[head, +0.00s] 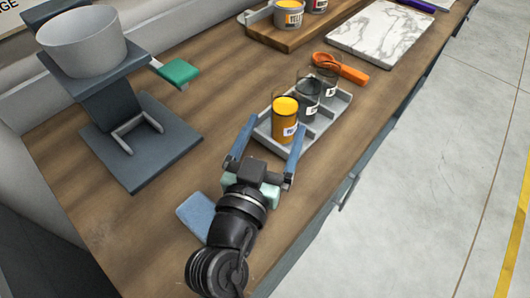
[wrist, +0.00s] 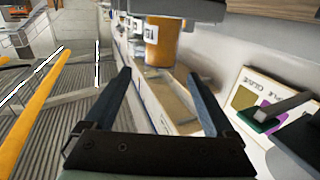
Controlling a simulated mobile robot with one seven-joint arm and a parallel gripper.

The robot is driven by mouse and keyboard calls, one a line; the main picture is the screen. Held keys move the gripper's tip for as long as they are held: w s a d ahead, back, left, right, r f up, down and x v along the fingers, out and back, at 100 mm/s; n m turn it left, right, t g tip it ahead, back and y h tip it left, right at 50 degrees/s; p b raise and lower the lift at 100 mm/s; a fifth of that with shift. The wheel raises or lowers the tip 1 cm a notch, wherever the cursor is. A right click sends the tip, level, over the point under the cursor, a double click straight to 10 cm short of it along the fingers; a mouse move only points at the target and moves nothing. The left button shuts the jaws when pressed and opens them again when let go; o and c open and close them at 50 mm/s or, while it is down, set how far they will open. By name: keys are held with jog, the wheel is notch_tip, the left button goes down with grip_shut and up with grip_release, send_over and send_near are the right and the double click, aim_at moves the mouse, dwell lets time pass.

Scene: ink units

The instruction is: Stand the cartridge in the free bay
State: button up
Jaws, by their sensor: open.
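A yellow cartridge (head: 285,122) with a white label stands upright at the near end of a grey tray (head: 331,118). Two dark, see-through cylinders (head: 307,95) stand in a row behind it. My gripper (head: 276,126) is open, with its fingers spread on either side of the yellow cartridge's near side; contact cannot be told. In the wrist view, an orange-yellow cartridge (wrist: 161,42) shows just beyond the open fingertips, its upper end cut off by a dark shape. A wooden board (head: 300,40) at the back holds a yellow can (head: 289,14) and a red can (head: 317,4).
An orange scoop (head: 342,68) lies beside the tray. A marble slab (head: 385,38) lies at the back right. A dark stand bears a white bowl (head: 85,45) at left, with a green tab (head: 178,72). A blue pad (head: 195,214) lies beside my wrist. The table middle is clear.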

jog(key=b+v, duration=0.1)
jog(key=v, duration=0.4)
jog(key=shift+r, duration=0.1)
jog(key=w+d+r+t, duration=0.1)
jog(key=w+r+t, duration=0.1)
jog(key=r, duration=0.8)
jog(key=w+d+r+t, duration=0.1)
jog(key=w+r+t, duration=0.1)
jog(key=r, duration=0.7)
jog(key=s+r+n+t+y, duration=0.1)
jog(key=s+r+t+y, duration=0.1)
jog(key=r, duration=0.8)
jog(key=s+r+n+t+y, duration=0.1)
jog(key=s+r, duration=0.4)
jog(key=r, duration=0.5)
jog(key=t+y, duration=0.1)
jog(key=t, duration=0.1)
jog(key=shift+d+n+t, duration=0.3)
jog(key=shift+d+t, duration=0.05)
jog(key=shift+t, duration=0.05)
jog(key=shift+r, duration=0.1)
